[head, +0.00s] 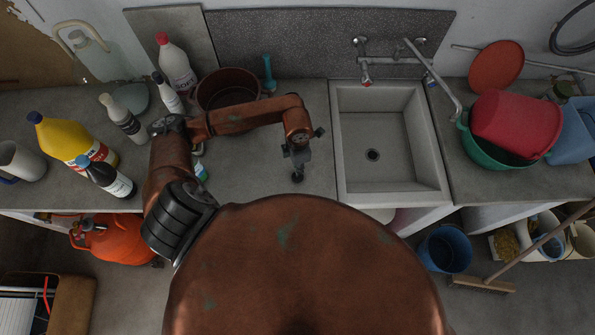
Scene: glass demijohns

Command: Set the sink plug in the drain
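The sink (349,140) is a pale square basin right of centre, and its dark round drain (373,155) shows uncovered in the basin floor. My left gripper (298,168) points down over the counter just left of the sink. A small dark round thing, which looks like the sink plug (298,178), is at its fingertips. The fingers are too small and dark to tell whether they grip it, or whether it rests on the counter. My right gripper is not in view.
Bottles, a brown pot (228,90) and a glass demijohn (98,55) stand to the left. Red (515,125) and green (482,150) basins stand to the right. The counter around my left gripper is clear.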

